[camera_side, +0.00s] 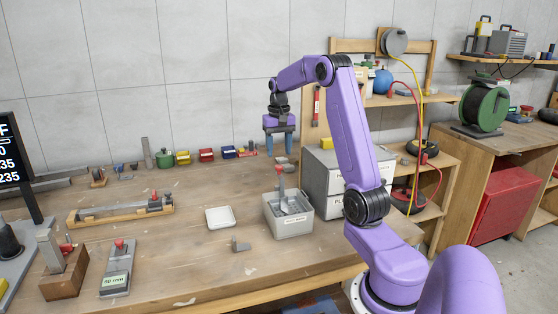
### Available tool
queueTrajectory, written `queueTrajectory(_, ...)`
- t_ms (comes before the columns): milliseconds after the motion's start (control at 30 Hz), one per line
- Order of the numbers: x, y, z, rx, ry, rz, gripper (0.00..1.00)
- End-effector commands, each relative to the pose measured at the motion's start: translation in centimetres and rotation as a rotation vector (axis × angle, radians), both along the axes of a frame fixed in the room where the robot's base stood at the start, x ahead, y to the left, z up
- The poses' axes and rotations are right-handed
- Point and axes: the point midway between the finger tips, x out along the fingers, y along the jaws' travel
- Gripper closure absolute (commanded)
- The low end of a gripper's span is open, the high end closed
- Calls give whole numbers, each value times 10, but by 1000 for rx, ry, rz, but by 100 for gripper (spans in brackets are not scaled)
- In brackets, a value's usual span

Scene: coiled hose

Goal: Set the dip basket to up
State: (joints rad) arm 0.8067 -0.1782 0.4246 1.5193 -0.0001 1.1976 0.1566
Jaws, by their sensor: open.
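The dip basket (292,205) appears to sit low inside an open grey tank (289,226) on the workbench, left of a grey cabinet. A red-tipped upright handle (280,174) rises at the tank's back edge. How the basket joins the handle is too small to tell. My gripper (279,147) points down above and behind the handle, with its blue fingers apart. It is open and empty and appears clear of the handle.
Small coloured bins (206,155) line the back. The bench middle is mostly clear.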

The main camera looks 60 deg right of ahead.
Motion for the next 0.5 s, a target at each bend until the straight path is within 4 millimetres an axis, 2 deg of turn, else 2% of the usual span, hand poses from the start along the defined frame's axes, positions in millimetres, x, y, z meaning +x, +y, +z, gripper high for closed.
queueTrajectory(33, -1, 0, -10, 3, 4, -1, 46)
queueTrajectory(200, -1, 0, -31, 2, 2, -1, 46)
queueTrajectory(500, 0, 0, -44, 0, 0, -1, 46)
